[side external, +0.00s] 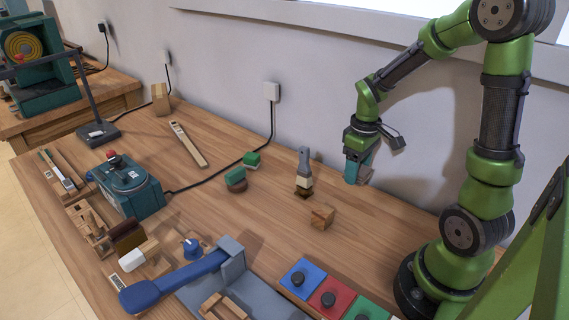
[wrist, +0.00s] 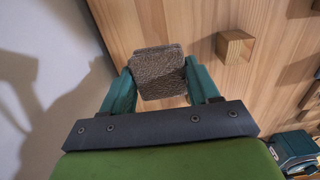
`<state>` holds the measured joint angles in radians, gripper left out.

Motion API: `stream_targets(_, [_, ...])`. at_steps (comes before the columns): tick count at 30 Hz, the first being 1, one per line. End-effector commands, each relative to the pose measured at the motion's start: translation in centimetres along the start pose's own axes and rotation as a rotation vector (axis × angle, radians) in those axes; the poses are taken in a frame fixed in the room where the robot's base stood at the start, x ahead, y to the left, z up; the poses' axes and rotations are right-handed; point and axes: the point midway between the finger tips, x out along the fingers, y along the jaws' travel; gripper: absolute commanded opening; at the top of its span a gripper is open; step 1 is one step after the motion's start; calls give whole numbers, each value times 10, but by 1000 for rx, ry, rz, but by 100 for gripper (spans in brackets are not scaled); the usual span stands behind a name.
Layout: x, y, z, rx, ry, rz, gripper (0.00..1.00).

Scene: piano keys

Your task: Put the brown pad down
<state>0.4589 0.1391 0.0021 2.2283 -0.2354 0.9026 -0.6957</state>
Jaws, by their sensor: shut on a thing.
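The brown pad (wrist: 158,72) shows in the wrist view as a rough, textured, squarish brown-grey piece between the two teal fingers. My gripper (wrist: 160,85) is shut on it, one finger at each side edge. In the side view my gripper (side external: 358,172) hangs above the back right of the wooden table, near the wall. The pad is hard to make out in that view, hidden by the fingers. The gap between pad and table cannot be judged exactly.
A wooden block (side external: 322,216) sits on the table (side external: 215,210) left of my gripper; it also shows in the wrist view (wrist: 234,46). A grey-handled brush (side external: 304,172) stands further left. Coloured button pads (side external: 328,298) lie at the front. The wall (side external: 225,75) is close behind.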

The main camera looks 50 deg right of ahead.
Motion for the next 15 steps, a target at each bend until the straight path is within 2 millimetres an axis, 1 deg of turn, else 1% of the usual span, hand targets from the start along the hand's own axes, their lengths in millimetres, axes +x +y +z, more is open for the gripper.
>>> stream_targets(1, [3, 3, 1, 1, -3, -2, 31])
stream_targets(2, [7, 4, 1, 0, -5, -3, 24])
stream_targets(6, [30, 5, 2, -1, -7, -4, 24])
stream_targets(11, [46, 5, 1, -2, -4, -2, 24])
stream_targets(15, [66, 5, 2, -2, -6, -3, 24])
